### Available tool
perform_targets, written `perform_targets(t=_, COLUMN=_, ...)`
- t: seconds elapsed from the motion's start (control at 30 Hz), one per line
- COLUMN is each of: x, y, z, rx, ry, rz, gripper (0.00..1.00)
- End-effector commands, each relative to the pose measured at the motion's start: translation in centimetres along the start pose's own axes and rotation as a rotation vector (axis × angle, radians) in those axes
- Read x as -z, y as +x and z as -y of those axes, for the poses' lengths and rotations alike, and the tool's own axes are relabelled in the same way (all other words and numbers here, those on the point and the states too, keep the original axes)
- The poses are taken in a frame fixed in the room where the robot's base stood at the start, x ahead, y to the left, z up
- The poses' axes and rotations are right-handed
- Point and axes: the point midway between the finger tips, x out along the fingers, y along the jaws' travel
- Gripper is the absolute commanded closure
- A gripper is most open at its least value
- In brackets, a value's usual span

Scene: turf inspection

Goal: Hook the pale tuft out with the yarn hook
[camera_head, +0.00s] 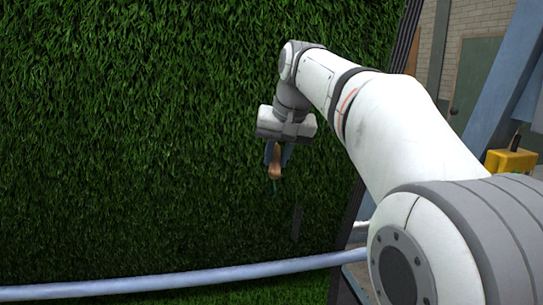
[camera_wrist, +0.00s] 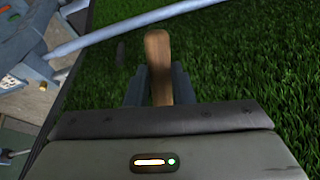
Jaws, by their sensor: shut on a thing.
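My gripper (camera_head: 279,156) is in front of the upright green turf panel (camera_head: 130,150) in the head view, shut on the wooden handle of the yarn hook (camera_head: 275,172). A thin, dark greenish part of the tool shows below the handle. In the wrist view the wooden handle of the yarn hook (camera_wrist: 158,60) stands up between the two grey fingers of my gripper (camera_wrist: 160,85). The hook's working end is hidden there. I cannot make out a pale tuft in either view. I cannot tell whether the tool touches the turf.
A pale blue bar (camera_head: 190,283) runs across the lower front of the turf. A dark frame edge (camera_head: 350,215) bounds the turf on the right. A yellow box (camera_head: 510,162) stands at the far right. A small dark strip (camera_head: 296,222) shows on the lower turf.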

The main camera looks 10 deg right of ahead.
Motion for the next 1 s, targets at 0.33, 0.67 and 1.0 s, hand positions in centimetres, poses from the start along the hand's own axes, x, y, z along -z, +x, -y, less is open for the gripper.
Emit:
perform_targets(t=0.33, x=-2.4, y=0.0, z=-0.5, rx=0.000, ry=0.000, rz=0.000, gripper=1.00)
perform_targets(t=0.67, x=-5.6, y=-0.5, z=-1.1, rx=0.000, ry=0.001, rz=-0.001, gripper=1.00)
perform_targets(t=1.0, x=-7.8, y=-1.0, z=-1.4, rx=0.000, ry=0.001, rz=0.000, gripper=1.00)
